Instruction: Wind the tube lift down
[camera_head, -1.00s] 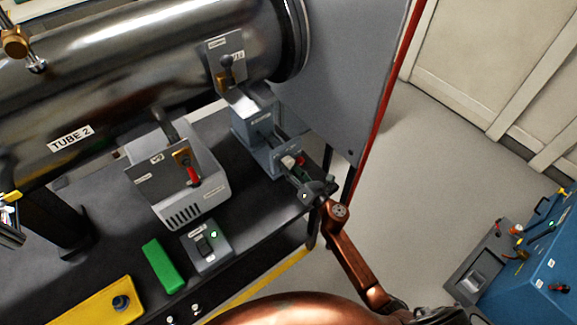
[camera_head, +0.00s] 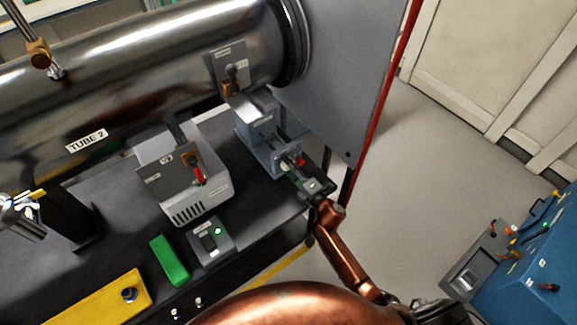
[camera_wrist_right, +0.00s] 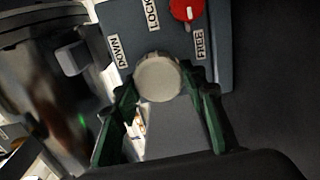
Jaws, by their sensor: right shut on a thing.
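The tube lift (camera_head: 258,135) is a grey-blue block under the right end of the steel tube (camera_head: 130,80) marked TUBE 2. Its front panel carries a round pale knob (camera_wrist_right: 158,77), with DOWN printed to its left, and a red knob (camera_wrist_right: 185,9) between LOCK and FREE. The red knob's white mark direction is hard to read. My right gripper (camera_head: 307,183) is at the panel. In the wrist view its green fingers (camera_wrist_right: 164,92) are on both sides of the pale knob, shut on it.
A grey box with a red lever (camera_head: 198,176), a small switch box (camera_head: 210,242), a green block (camera_head: 169,261) and a yellow plate (camera_head: 100,303) are on the dark bench. A grey panel (camera_head: 335,75) with a red edge stands right of the lift. A blue cabinet (camera_head: 530,270) is at lower right.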

